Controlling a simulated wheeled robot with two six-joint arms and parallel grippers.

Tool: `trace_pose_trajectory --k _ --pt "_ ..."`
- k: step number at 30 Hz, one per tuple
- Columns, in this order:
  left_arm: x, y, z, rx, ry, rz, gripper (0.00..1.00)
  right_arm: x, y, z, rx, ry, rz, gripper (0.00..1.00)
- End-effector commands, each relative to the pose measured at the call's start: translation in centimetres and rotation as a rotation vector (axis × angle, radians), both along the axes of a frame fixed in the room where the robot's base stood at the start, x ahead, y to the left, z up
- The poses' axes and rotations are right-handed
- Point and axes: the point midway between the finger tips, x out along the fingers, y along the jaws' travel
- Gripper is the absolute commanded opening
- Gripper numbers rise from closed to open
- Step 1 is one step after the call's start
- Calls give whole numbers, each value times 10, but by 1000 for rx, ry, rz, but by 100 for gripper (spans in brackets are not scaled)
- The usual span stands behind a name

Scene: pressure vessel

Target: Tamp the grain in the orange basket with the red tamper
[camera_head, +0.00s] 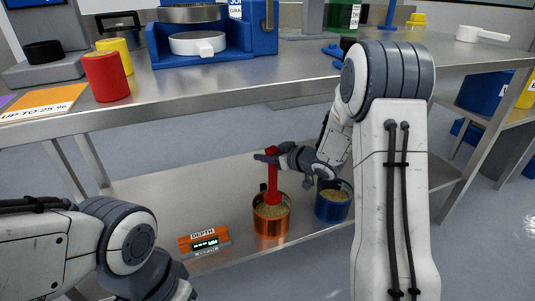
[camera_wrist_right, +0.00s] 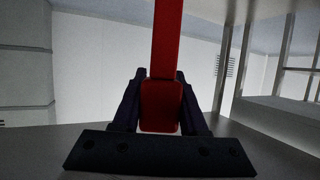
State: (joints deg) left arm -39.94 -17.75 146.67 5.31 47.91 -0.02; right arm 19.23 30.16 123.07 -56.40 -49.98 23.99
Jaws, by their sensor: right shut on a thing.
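The orange basket (camera_head: 271,219) stands on the lower shelf, with tan grain (camera_head: 271,207) showing inside it. The red tamper (camera_head: 272,178) is upright over the basket, its lower end at the grain; I cannot tell whether it presses on it. My right gripper (camera_head: 267,157) is shut on the tamper's upper part. In the right wrist view the red tamper (camera_wrist_right: 166,45) stands between the dark fingers (camera_wrist_right: 160,105). My left arm comes in at the lower left, but its gripper is out of the picture.
A blue basket (camera_head: 332,206) with grain stands just right of the orange one. An orange depth gauge (camera_head: 204,241) with a display sits to the left. The upper table (camera_head: 250,85) overhangs the shelf and holds a red cup (camera_head: 106,77) and blue equipment.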

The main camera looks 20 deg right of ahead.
Motion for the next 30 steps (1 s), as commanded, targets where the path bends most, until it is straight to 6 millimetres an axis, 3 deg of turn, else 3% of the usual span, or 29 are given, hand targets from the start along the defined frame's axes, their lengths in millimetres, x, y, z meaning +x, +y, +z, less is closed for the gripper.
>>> trace_pose_trajectory --k 14,30 --pt "0 0 -44 0 0 0 50 1 2 -37 0 -4 3 0" --pt "0 0 -46 0 0 0 50 0 0 -48 0 -3 0 0"
